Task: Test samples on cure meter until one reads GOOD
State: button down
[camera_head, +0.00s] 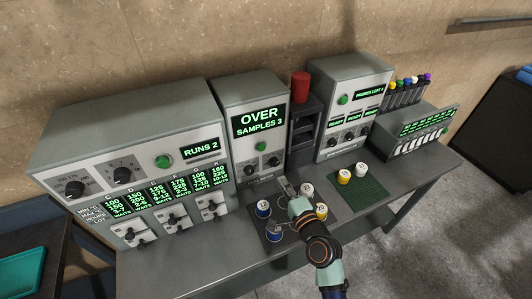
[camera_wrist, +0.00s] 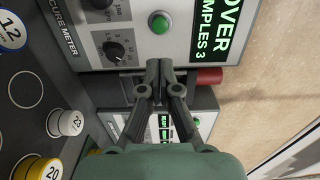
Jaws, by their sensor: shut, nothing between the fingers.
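The cure meter (camera_head: 244,110) stands in the middle of the bench, its screen (camera_head: 259,122) reading "OVER SAMPLES 3". Its green button (camera_head: 261,146) also shows in the wrist view (camera_wrist: 160,23), with the knob (camera_wrist: 116,49) beside it. My gripper (camera_head: 287,183) is shut and empty in front of the meter; in the wrist view its fingertips (camera_wrist: 165,66) lie just below the button, the gap unclear. On a dark tray (camera_head: 291,234) are blue samples (camera_head: 263,209), a white one (camera_head: 307,190) and a yellow one (camera_head: 321,211). In the wrist view labels read 12 (camera_wrist: 12,35), 23 (camera_wrist: 70,122) and 20 (camera_wrist: 45,168).
A green mat (camera_head: 371,193) at right holds a yellow sample (camera_head: 344,176) and a white one (camera_head: 361,170). A machine reading "RUNS 2" (camera_head: 130,135) stands left. A dark stand with a red cylinder (camera_head: 300,87), a probe machine (camera_head: 350,80) and a tube rack (camera_head: 404,92) stand right.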

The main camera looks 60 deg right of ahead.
aim_at(262, 149)
jog(key=b+x, duration=0.2)
jog(key=x, duration=1.2)
jog(key=shift+a, duration=0.1)
jog(key=shift+b+x, duration=0.65)
jog(key=shift+x, duration=0.15)
jog(key=shift+s+a+r, duration=0.1)
jog(key=p+v, duration=0.3)
jog(key=v, duration=1)
jog(key=shift+s+a, duration=0.2)
jog(key=shift+s, duration=0.15)
